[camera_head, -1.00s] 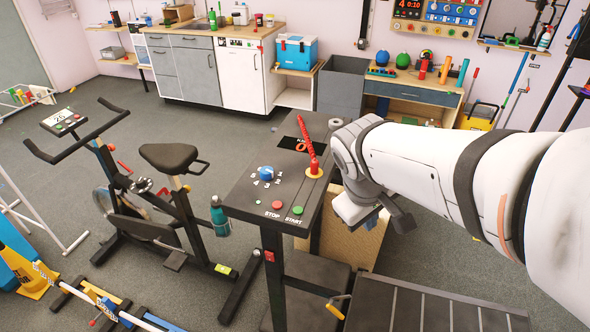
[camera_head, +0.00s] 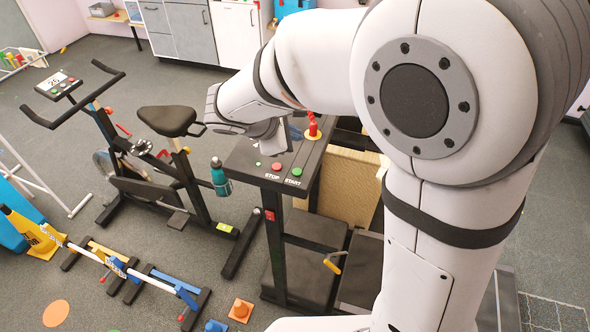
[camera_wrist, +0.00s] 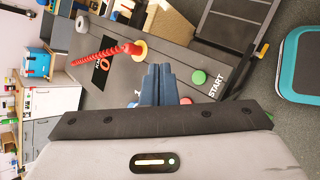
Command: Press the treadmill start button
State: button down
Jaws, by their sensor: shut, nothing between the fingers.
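The green START button (camera_head: 297,171) sits at the near right corner of the dark treadmill console (camera_head: 250,172), beside the red STOP button (camera_head: 277,166). In the wrist view the START button (camera_wrist: 198,77) lies just right of my gripper (camera_wrist: 158,72), whose blue-grey fingers are together and empty over the console. In the head view my wrist is over the console's left side; the fingertips are hard to make out. I see no contact with the START button.
A red coiled cord (camera_wrist: 97,57) with a yellow-based end stands on the console near my fingers. An exercise bike (camera_head: 150,180) is left of the treadmill. A teal-edged box (camera_wrist: 300,65) shows at the right of the wrist view.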

aim_at(294, 174)
notch_tip(294, 174, down, 9)
jog(key=b, duration=0.6)
jog(key=shift+r, duration=0.1)
dwell(1.7)
jog(key=shift+f+b, duration=0.4)
jog(key=shift+b, duration=0.25)
jog(key=shift+f+b, duration=0.35)
jog(key=shift+f, duration=0.05)
dwell(0.3)
jog(key=shift+r, duration=0.15)
jog(key=shift+r+p, duration=0.55)
jog(key=shift+r, duration=0.15)
notch_tip(294, 174, up, 5)
jog(key=p, duration=0.3)
jog(key=shift+p, duration=0.4)
